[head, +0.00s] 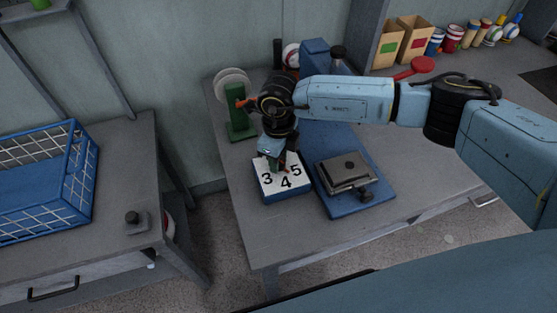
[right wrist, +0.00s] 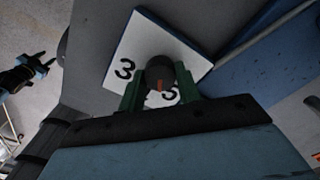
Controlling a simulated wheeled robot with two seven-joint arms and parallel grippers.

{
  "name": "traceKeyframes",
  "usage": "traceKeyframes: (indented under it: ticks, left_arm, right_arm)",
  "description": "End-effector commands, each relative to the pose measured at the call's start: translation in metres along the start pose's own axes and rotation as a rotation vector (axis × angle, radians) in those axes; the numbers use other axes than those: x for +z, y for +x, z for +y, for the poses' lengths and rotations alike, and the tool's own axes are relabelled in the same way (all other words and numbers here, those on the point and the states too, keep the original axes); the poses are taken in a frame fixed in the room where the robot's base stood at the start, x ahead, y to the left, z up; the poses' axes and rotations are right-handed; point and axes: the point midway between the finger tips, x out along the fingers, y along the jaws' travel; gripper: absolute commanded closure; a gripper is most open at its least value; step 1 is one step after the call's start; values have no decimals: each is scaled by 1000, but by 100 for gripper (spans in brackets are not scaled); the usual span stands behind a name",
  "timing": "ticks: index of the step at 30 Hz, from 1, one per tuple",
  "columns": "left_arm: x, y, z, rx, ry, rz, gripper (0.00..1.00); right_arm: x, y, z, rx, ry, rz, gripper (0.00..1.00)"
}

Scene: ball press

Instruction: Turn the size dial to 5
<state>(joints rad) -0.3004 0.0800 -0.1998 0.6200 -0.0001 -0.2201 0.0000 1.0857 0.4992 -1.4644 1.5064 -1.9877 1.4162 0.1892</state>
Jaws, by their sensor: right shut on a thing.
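The size dial's box has a white top (head: 270,189) with 3, 4 and 5 showing in the head view; its sides are blue. My right gripper (head: 274,160) is over the top, pointing down. In the right wrist view its two green fingers (right wrist: 160,92) are shut on the dark round dial knob (right wrist: 158,66), one on each side. A red-orange mark shows on the knob. The 3 is clear there, but another digit is partly hidden. The number the dial points to is hard to tell. A blue and black gripper, apparently my left (right wrist: 30,74), shows far left there, small.
A blue base with a grey metal press plate (head: 345,172) stands right of the dial box. A green stand with a white spool (head: 236,105) is behind left. A blue wire basket (head: 45,180) sits on the left table. The grey table's front is clear.

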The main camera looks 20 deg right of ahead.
Motion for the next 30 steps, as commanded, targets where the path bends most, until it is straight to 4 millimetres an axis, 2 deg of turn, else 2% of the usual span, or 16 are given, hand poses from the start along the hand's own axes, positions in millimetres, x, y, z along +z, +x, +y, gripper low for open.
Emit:
traceKeyframes:
  ticks: [1,9,15,20,30]
  left_arm:
    - [1,7,0,0,0,0,64]
    - [3,24,-1,-2,3,-1,64]
    - [8,34,-18,-23,14,-7,64]
    - [12,38,-28,-35,19,-15,64]
    - [12,42,-29,-37,21,-15,64]
  right_arm:
    - [0,3,-1,-2,-43,0,89]
    - [0,2,0,-2,-276,-1,89]
    - [0,2,0,-1,-406,0,89]
    - [0,1,0,-1,-475,0,89]
    - [0,0,0,-1,-531,-1,89]
